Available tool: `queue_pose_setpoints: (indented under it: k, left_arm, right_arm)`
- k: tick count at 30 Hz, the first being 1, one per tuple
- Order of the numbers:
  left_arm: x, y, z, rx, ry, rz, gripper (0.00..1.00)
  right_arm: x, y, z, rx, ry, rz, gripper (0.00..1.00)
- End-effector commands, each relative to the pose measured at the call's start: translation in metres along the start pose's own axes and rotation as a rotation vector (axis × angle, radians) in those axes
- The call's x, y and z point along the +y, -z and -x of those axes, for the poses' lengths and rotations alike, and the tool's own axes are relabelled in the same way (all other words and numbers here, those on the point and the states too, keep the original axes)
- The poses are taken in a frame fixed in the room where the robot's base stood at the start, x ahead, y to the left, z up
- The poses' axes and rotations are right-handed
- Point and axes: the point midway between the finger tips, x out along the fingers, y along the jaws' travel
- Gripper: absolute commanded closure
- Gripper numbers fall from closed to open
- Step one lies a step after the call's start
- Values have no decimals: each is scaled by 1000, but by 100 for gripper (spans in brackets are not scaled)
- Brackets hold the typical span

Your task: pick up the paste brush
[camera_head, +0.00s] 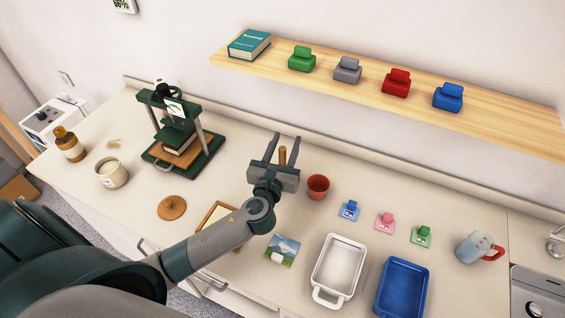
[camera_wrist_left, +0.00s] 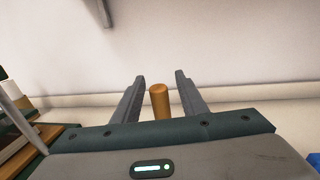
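A wooden rod (camera_head: 282,155), which looks like the paste brush's handle, stands upright between the fingers of my left gripper (camera_head: 285,145). In the left wrist view the handle (camera_wrist_left: 160,101) shows its rounded top between the two fingers (camera_wrist_left: 160,85), with a gap on each side. The left gripper is open and does not appear to grip it. The brush's lower part and whatever supports it are hidden behind the gripper's body. My right gripper is not in view.
A terracotta cup (camera_head: 318,187) stands close to the right of the gripper. The green press (camera_head: 183,130) is to the left. A white tray (camera_head: 338,268), a blue tray (camera_head: 402,287) and a picture card (camera_head: 282,251) lie nearer. The wooden shelf (camera_head: 430,112) hangs above behind.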

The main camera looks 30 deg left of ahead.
Motion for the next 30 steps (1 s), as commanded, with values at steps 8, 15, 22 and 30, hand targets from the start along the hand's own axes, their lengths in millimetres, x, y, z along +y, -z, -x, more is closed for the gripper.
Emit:
queue_pose_setpoints:
  k: [8,15,22,30]
  left_arm:
    - [0,1,-8,0,1,0,61]
    - [0,1,-7,1,0,0,61]
    - [0,1,-7,1,0,0,99]
    - [0,0,-7,1,0,0,100]
  right_arm:
    - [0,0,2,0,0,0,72]
    - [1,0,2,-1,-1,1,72]
    - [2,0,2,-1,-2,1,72]
    - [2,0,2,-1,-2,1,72]
